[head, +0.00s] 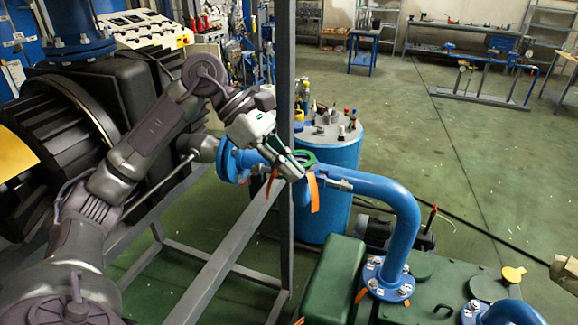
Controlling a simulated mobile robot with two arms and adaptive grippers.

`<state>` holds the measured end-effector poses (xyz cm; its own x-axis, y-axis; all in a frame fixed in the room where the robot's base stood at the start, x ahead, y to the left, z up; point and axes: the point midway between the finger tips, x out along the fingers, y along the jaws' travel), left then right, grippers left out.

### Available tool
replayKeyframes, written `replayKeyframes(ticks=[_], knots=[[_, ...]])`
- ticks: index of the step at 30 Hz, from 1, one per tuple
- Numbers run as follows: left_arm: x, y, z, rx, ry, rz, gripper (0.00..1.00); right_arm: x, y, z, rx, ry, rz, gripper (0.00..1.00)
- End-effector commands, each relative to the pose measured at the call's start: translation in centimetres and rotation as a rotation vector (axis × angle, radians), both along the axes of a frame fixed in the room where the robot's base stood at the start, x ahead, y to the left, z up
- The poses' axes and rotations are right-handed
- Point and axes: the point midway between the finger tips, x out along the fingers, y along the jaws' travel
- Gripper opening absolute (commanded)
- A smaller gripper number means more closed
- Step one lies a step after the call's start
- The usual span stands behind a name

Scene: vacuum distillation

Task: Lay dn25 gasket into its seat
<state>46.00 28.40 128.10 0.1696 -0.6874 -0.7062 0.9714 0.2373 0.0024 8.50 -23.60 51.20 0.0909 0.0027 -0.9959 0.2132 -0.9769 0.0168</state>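A green ring, which looks like the dn25 gasket (309,154), is at the fingertips of my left gripper (297,166). The gripper appears shut on the ring's edge, though the contact is small in the picture. Gripper and ring are in front of the blue drum and over the blue pipe (380,187). An orange strip (314,192) hangs just below the fingertips. A blue flange (229,161) is left of the gripper; I cannot tell which joint holds the gasket's seat.
A grey upright post (285,60) stands close to my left gripper. The blue drum (338,155) carries bottles and small items on top. The blue pipe bends down to a bolted flange (388,280) on green equipment (335,280). Open floor (450,150) lies to the right.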

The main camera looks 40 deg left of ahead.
Motion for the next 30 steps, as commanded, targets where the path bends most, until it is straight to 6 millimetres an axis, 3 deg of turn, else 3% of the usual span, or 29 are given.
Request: replayKeyframes(ticks=[20, 27, 30], knots=[[0.0, 0.0, -1.7, 0.0, 0.0, 0.0, 0.0, 0.0, 0.0, -1.7, 0.0, -0.001, 0.0, 0.62], [0.0, 0.0, -1.6, 0.0, 0.0, 0.0, 0.35, 0.0, 0.0, -1.6, 0.0, -0.001, 0.0, 0.62], [0.0, 0.0, -1.6, 0.0, 0.0, 0.0, 0.35, 0.0, 0.0, -1.6, 0.0, -0.001, 0.0, 0.62]])
